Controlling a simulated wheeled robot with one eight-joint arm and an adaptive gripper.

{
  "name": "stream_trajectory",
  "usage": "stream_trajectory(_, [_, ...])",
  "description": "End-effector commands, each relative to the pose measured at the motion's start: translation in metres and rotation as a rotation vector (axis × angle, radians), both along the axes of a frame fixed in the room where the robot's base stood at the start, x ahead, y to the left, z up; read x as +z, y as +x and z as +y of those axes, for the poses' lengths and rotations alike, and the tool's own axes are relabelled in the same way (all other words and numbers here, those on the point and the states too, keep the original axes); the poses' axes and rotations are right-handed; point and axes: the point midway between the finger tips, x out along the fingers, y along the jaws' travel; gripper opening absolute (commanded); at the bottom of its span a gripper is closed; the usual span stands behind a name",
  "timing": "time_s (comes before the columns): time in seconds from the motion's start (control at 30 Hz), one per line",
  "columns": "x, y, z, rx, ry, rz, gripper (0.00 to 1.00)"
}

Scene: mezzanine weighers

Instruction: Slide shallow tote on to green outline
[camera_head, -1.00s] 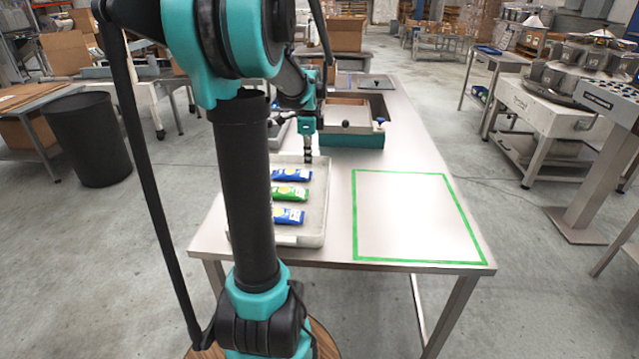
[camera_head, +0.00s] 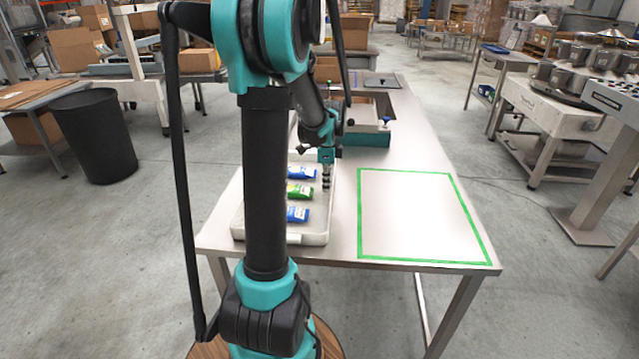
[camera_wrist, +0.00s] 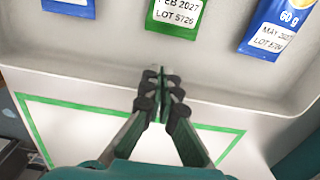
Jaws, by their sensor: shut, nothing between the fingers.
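The shallow tote (camera_head: 318,238) is a pale, low-walled tray on the near left of the table, partly hidden behind my arm. It holds blue and green packets in a row. The green outline (camera_head: 425,262) is a rectangle on the table, just right of the tote, with bare table inside it. My gripper (camera_head: 326,187) is shut and empty, pointing down at the tote's right side. In the wrist view my fingertips (camera_wrist: 162,75) are over the tote's inside (camera_wrist: 110,50), close to the wall facing the outline (camera_wrist: 80,105). I cannot tell whether they touch it.
A teal-sided box (camera_head: 366,139) stands on the table beyond the tote and outline. A black bin (camera_head: 92,137) is on the floor at left. A weigher stand (camera_head: 545,105) is at right. The table's front edge lies close below tote and outline.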

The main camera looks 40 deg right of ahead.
Motion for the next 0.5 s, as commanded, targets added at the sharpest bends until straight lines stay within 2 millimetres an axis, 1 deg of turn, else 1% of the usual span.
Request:
stream_trajectory(0.37, [0.000,-0.002,-0.002,0.001,0.000,0.000,0.00])
stream_trajectory(0.47, [0.000,-0.008,-0.007,-0.001,0.000,0.000,0.00])
stream_trajectory(0.5, [0.000,-0.013,-0.011,-0.004,0.000,0.000,0.00])
